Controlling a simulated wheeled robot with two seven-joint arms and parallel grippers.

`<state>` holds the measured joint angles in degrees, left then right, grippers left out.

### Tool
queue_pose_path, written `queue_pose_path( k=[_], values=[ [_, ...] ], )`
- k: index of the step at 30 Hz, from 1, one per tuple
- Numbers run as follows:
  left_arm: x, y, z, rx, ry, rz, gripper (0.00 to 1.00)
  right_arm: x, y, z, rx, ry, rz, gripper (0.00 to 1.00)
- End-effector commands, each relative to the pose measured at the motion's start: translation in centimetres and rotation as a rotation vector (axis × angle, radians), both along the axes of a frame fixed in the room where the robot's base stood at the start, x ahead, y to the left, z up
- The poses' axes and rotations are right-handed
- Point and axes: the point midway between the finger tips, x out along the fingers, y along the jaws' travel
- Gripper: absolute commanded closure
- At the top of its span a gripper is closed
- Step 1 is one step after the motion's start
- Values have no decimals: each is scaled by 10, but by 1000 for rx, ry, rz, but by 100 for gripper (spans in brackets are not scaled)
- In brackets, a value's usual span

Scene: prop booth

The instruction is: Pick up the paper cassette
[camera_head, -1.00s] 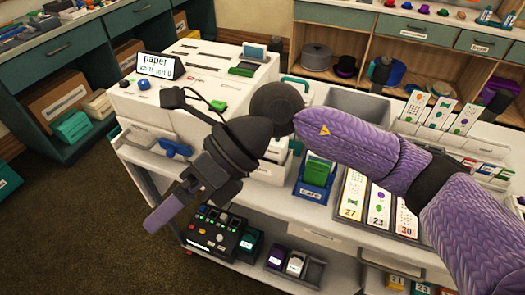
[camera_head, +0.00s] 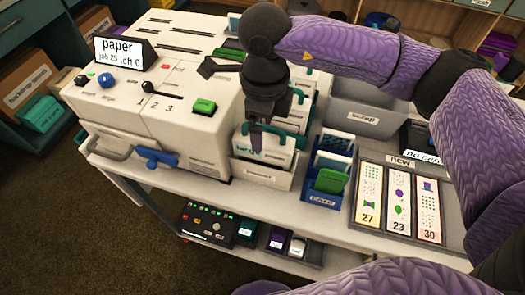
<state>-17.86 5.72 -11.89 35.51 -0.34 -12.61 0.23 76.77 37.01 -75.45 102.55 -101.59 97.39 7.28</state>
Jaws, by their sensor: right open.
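White cassettes with teal handles stand in a row in a white bin (camera_head: 262,176) beside the printer; the front cassette (camera_head: 282,158) bears partly hidden green lettering. I cannot read whether it is the paper cassette. My right gripper (camera_head: 232,108) is open and empty. One finger points down in front of the front cassette and hides part of it; the other reaches left over the printer. I cannot tell whether it touches. My left gripper is out of view.
A blue holder (camera_head: 328,165) with a green item stands right of the bin. Farther right are a grey scrap tray (camera_head: 365,120) and a card panel (camera_head: 400,200) marked "new". A dark control box (camera_head: 207,225) sits on the lower shelf.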

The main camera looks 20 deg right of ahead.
Motion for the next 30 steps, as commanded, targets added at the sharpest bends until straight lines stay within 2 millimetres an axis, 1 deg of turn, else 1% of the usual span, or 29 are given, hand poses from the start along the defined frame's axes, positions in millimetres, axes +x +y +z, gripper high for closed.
queue_pose_path(
  k=[1,4,6,11,12,14,15,17,18,20,21,26,30],
  values=[
    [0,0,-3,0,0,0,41,0,0,-12,1,3,1,0],
    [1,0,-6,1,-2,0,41,0,1,-27,2,2,2,0],
    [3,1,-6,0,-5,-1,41,1,1,-30,1,0,1,0],
    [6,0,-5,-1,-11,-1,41,1,1,-30,2,-2,2,0],
    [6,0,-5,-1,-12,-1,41,1,1,-30,2,-2,2,2],
    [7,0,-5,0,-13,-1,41,1,1,-30,3,-1,2,15],
    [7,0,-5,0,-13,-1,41,1,1,-30,3,-1,2,23],
    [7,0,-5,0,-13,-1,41,1,1,-30,3,-1,2,36],
    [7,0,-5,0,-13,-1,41,1,1,-30,3,-1,2,44],
    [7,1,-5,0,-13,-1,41,0,1,-30,2,0,2,57],
    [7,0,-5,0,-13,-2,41,0,1,-30,3,-1,2,66],
    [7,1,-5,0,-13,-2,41,0,1,-30,3,-1,2,100],
    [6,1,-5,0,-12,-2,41,0,1,-30,3,-1,1,100]
  ],
)
